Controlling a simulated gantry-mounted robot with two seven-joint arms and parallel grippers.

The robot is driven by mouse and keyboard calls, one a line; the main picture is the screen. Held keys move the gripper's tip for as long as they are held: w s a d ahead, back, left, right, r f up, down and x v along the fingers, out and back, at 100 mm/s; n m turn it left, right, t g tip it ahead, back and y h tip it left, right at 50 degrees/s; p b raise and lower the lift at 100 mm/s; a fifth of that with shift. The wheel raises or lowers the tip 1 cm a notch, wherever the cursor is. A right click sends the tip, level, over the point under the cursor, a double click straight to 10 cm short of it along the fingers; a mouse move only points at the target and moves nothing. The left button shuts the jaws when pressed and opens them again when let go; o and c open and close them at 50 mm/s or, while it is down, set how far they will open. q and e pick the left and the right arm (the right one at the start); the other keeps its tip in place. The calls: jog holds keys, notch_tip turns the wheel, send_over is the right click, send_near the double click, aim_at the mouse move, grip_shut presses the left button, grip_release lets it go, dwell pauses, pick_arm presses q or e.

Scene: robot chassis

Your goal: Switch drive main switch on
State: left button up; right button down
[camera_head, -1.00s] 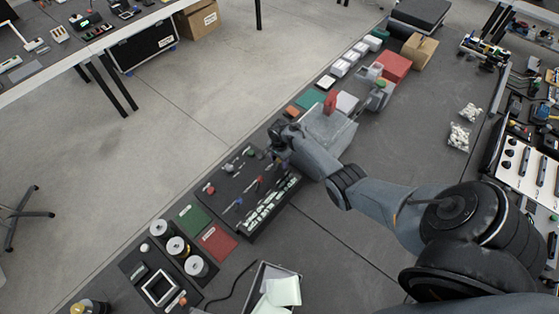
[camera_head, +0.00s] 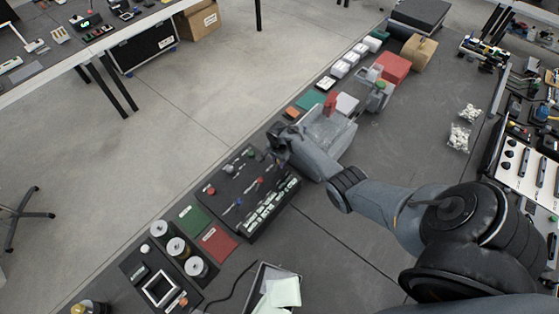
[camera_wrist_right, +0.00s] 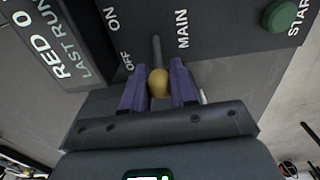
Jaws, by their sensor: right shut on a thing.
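The main switch is a lever with a grey stem and a yellow ball knob (camera_wrist_right: 158,84) in the right wrist view. It stands on a dark panel (camera_wrist_right: 220,50) beside the printed words MAIN, ON and OFF. The knob lies near the OFF end of the marking. My right gripper (camera_wrist_right: 160,82) has purple fingers on both sides of the knob and is shut on it. In the head view, my right gripper (camera_head: 277,147) is at the far end of the dark control console (camera_head: 224,178), and the knob is hidden there. My left gripper is not in view.
A green START button (camera_wrist_right: 279,15) is on the same panel. Other levers and white labels fill the console. A red mat (camera_head: 217,243), a green mat (camera_head: 194,219) and white spools (camera_head: 178,247) lie nearby. Bare bench (camera_head: 330,255) lies to the right.

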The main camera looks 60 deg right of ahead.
aim_at(274, 174)
jog(key=shift+a+r+h+p, duration=0.35)
jog(key=shift+a+h+p, duration=0.15)
jog(key=shift+h+p, duration=0.35)
jog(key=shift+w+a+h, duration=0.1)
jog(key=shift+a+h, duration=0.25)
jog(key=shift+h, duration=0.3)
jog(key=shift+a+g+h, duration=0.3)
jog(key=shift+a+h, duration=0.1)
jog(key=shift+h, duration=0.3)
jog(key=shift+w+a+h, duration=0.1)
jog(key=shift+a+h, duration=0.45)
jog(key=shift+h, duration=0.55)
jog(key=c, duration=0.9)
grip_release()
jog(key=shift+a+r, duration=0.1)
